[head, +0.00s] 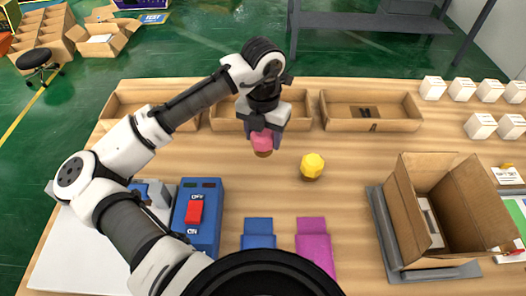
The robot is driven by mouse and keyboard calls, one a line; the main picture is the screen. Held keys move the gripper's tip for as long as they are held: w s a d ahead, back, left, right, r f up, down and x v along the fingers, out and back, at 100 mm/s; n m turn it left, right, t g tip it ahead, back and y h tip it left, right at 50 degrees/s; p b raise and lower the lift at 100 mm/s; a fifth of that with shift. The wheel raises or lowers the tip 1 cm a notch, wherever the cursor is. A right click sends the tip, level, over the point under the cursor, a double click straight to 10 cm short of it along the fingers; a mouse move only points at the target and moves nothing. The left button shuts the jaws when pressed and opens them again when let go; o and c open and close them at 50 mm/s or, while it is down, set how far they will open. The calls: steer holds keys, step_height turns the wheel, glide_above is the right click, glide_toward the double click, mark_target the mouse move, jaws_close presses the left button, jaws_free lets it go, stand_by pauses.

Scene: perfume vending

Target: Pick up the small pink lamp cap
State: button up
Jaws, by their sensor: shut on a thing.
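The small pink lamp cap (262,140) is between the fingers of my gripper (263,133), in the head view near the middle of the table. My gripper points down and is shut on the cap. A brownish part shows just below the pink; I cannot tell whether it touches the table. A yellow cap (312,165) of similar size stands on the table to the right of my gripper, apart from it.
Shallow cardboard trays (371,125) line the table's back edge. An open cardboard box (447,205) stands at right, near several small white boxes (480,126). A blue switch box (198,215), a blue pouch (258,232) and a magenta pouch (314,247) are in front.

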step_height(320, 180, up, 11)
steer(key=shift+b, duration=0.45)
